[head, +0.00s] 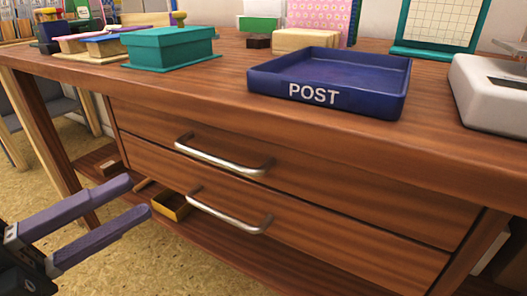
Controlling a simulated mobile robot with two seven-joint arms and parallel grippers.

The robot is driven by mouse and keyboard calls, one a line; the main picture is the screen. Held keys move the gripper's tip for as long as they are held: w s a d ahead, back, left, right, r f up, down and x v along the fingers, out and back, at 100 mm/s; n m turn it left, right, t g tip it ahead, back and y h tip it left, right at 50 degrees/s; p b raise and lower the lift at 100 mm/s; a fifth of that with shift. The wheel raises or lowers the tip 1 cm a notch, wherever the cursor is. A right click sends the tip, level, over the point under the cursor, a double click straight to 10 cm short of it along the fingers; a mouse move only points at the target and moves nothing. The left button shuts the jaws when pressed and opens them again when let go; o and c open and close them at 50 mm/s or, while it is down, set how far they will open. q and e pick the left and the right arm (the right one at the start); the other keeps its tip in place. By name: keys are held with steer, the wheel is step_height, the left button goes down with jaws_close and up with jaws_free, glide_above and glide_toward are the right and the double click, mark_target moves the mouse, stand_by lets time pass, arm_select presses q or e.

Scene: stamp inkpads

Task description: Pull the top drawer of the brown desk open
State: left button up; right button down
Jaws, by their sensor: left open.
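The brown desk (440,160) fills the middle of the head view. Its top drawer (345,185) looks shut, its front flush with the desk. A silver bar handle (222,160) stands out from the left part of this drawer's front. My left gripper (141,198) is at the lower left, with two purple fingers apart and nothing between them. Its fingertips point right, left of and lower in the picture than the top handle, touching neither handle. My right gripper is not in view.
A lower drawer (330,232) with a similar handle (228,214) sits just below, also shut. A yellow open box (170,206) is on the low shelf. On the desktop are a blue POST tray (318,95), a teal box (170,47) and a white device (490,95).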

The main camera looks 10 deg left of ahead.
arm_select(q)
steer(key=shift+m+h, duration=0.3)
steer(key=b+x, duration=0.1)
steer(key=x, duration=0.8)
steer(key=shift+w+d, duration=0.1)
steer(key=shift+d, duration=0.25)
jaws_close()
stand_by(0.7)
